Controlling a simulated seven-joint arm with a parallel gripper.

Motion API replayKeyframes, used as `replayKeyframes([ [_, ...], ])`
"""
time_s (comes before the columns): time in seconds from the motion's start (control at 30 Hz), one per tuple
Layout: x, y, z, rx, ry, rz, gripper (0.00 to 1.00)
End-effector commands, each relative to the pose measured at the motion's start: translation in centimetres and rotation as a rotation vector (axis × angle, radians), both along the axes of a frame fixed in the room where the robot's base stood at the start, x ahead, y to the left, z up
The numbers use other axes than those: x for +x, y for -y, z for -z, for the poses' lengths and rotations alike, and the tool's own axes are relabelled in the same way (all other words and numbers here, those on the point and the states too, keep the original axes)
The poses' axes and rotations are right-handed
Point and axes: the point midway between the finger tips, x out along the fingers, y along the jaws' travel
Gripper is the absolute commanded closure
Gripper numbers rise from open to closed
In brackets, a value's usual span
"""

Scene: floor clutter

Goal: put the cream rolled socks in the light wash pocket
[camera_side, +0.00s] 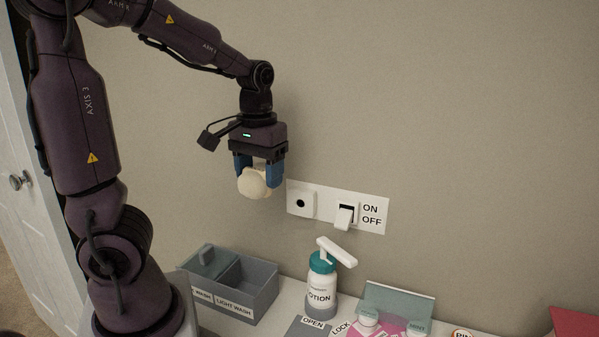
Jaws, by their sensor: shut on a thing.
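The cream rolled socks (252,184) are a pale round bundle held between the blue fingers of my gripper (259,172). My gripper points down, shut on the socks, high above the surface. The grey sorting box (262,306) stands below, with two pockets. The light wash pocket (247,279) is the right one, labelled LIGHT WASH, and its visible inside looks empty. The left pocket holds a grey-green thing (208,262); its label is partly hidden by my arm. The socks are above the box and apart from it.
A lotion pump bottle (321,288) stands just right of the box. A wall plate (337,207) with a switch marked ON and OFF is right of my gripper. An OPEN/LOCK panel (307,327) and a teal-lidded box (399,299) lie further right.

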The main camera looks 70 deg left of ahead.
Motion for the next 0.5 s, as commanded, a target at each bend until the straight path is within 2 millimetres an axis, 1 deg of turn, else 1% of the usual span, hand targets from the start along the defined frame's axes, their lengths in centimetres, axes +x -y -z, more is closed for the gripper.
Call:
replayKeyframes([
  [0.03,-1.0,-0.3,0.1,-0.002,0.003,-0.030,0.62],
  [0.23,-4.4,-1.1,0.7,-0.003,0.007,-0.139,0.62],
  [0.3,-4.1,-1.0,2.2,-0.003,-0.002,-0.128,0.62],
  [0.5,-4.1,-1.0,5.7,-0.003,-0.003,-0.128,0.62],
])
